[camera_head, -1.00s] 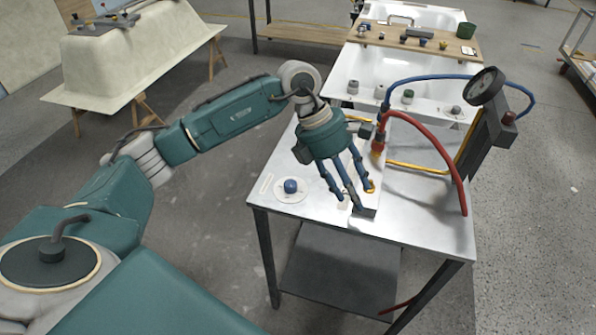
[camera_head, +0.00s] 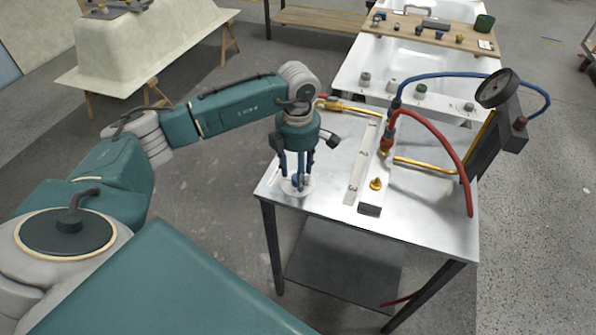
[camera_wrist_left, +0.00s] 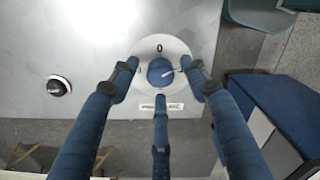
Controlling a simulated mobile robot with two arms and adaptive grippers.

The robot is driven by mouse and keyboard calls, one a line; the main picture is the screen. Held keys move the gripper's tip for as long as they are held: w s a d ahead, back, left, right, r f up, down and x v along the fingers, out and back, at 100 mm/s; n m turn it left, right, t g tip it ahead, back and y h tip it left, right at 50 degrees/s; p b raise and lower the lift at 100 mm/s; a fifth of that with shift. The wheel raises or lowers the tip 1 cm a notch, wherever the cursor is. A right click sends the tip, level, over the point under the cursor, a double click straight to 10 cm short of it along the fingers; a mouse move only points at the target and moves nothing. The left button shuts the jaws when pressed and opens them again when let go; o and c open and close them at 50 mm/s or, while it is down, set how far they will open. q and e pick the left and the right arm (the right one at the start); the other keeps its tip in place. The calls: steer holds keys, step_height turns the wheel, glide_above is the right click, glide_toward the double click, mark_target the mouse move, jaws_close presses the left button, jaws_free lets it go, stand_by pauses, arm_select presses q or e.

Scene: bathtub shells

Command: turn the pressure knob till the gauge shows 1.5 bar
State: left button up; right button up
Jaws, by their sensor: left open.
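The blue pressure knob (camera_wrist_left: 160,71) sits on a round white plate marked 0, with a pale pointer line on it. A printed label, partly hidden by a finger, lies beside it. My left gripper (camera_head: 298,183) is open, pointing down over the knob at the table's left corner. In the left wrist view its three blue fingers (camera_wrist_left: 160,90) spread around the knob; I cannot tell whether any touches it. The round pressure gauge (camera_head: 495,88) stands on a dark post at the right; its needle is too small to read. My right gripper is not in view.
The metal table (camera_head: 420,215) carries a grey block with a brass fitting (camera_head: 376,184), and a numbered strip (camera_head: 360,165). A red hose (camera_head: 447,150), a blue hose (camera_head: 440,77) and yellow pipes cross its right side. A black round part (camera_wrist_left: 58,88) lies left of the knob.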

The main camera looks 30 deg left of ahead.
arm_select(q)
steer(key=shift+f, duration=0.5)
steer(key=shift+c, duration=0.5)
steer(key=c, duration=1.1)
steer(key=shift+o, duration=0.2)
